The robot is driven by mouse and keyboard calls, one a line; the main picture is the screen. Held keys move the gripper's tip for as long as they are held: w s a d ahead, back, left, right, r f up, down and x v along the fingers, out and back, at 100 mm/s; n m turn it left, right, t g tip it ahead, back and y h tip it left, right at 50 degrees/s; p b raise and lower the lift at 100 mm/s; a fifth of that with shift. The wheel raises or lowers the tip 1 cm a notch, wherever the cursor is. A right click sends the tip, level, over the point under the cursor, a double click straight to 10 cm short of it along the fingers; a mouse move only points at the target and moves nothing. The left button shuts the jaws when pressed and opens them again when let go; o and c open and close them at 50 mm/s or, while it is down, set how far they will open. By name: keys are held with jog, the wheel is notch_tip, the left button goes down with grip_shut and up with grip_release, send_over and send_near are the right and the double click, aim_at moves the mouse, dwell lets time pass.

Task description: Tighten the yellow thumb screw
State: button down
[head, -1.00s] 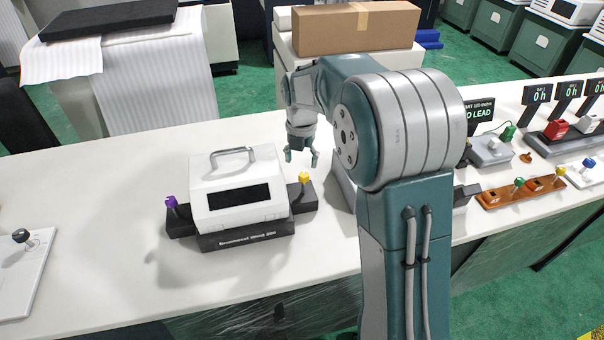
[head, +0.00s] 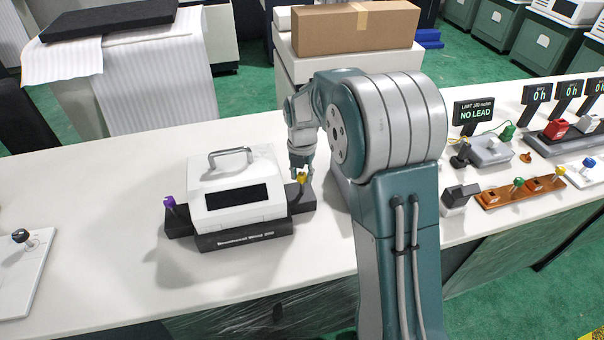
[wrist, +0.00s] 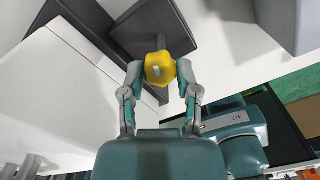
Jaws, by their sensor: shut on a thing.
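The yellow thumb screw (head: 302,177) stands on the dark base at the right side of the white instrument (head: 238,213). In the wrist view its faceted yellow head (wrist: 160,69) sits between my two fingers, with a small white mark on it. My gripper (head: 301,172) points down over the screw and is shut on its head; the gripper also shows in the wrist view (wrist: 160,78). A purple thumb screw (head: 169,202) stands on the base at the instrument's left side.
A metal handle (head: 230,157) rises from the instrument's top, close to my gripper's left. To the right stand a grey device (head: 490,150), orange-brown blocks with knobs (head: 522,188) and a "NO LEAD" sign (head: 474,113). The white bench (head: 110,260) is clear in front.

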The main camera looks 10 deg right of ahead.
jog(key=shift+m, duration=0.3)
